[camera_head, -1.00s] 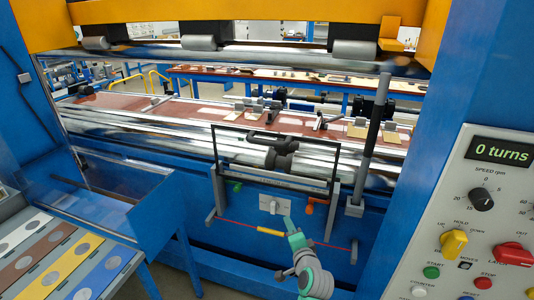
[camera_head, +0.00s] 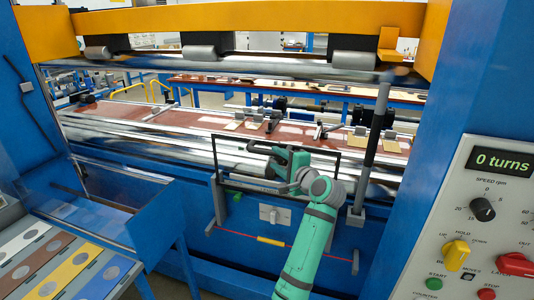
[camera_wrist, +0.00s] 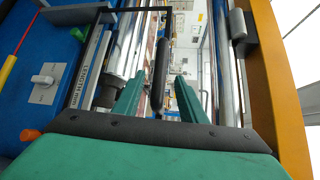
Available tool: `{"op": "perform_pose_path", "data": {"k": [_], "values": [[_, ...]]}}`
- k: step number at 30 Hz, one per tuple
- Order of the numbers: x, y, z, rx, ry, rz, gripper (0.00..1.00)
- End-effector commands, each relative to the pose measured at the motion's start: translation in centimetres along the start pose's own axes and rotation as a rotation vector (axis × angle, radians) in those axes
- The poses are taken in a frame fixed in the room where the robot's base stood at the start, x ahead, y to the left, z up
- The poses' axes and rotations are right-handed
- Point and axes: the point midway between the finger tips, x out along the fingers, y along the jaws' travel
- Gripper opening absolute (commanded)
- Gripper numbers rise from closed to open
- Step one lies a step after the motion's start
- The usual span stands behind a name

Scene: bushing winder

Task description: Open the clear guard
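The clear guard (camera_head: 337,165) is a see-through panel with a thin black frame on the front of the machine. Its frame looks lowered in front of the silver rollers. My gripper (camera_head: 283,163) is at the middle of the guard, hiding part of it. In the wrist view, the two green fingers of my gripper (camera_wrist: 160,85) are apart. A dark bar (camera_wrist: 161,62), which looks like the guard's handle, lies between them in the picture. I cannot tell whether either finger touches it. The guard's black frame (camera_wrist: 75,17) crosses the top left of the wrist view.
A tall dark lever (camera_head: 377,125) stands right of the guard. A white switch plate (camera_head: 274,214) and a red line with a yellow sleeve (camera_head: 270,241) are below. The control panel (camera_head: 500,220) is at right, an orange beam (camera_head: 240,18) above.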

Motion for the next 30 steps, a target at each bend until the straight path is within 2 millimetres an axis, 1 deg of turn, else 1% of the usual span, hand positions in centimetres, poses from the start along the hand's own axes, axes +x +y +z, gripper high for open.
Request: {"op": "perform_pose_path", "data": {"k": [1,6,12,18,26,29,30], "values": [[1.0,-0.1,0.1,0.000,-0.003,0.001,0.38],[4.1,-0.1,0.1,0.000,-0.003,0.001,0.38],[6.7,0.0,0.1,-0.001,-0.001,0.001,0.38],[7.7,0.0,0.0,-0.002,0.001,0.000,0.38],[7.8,0.0,0.0,-0.002,0.001,0.000,0.38],[7.8,0.0,0.0,-0.002,0.001,0.000,0.16],[7.8,0.0,-0.1,-0.002,0.002,0.000,0.07]]}}
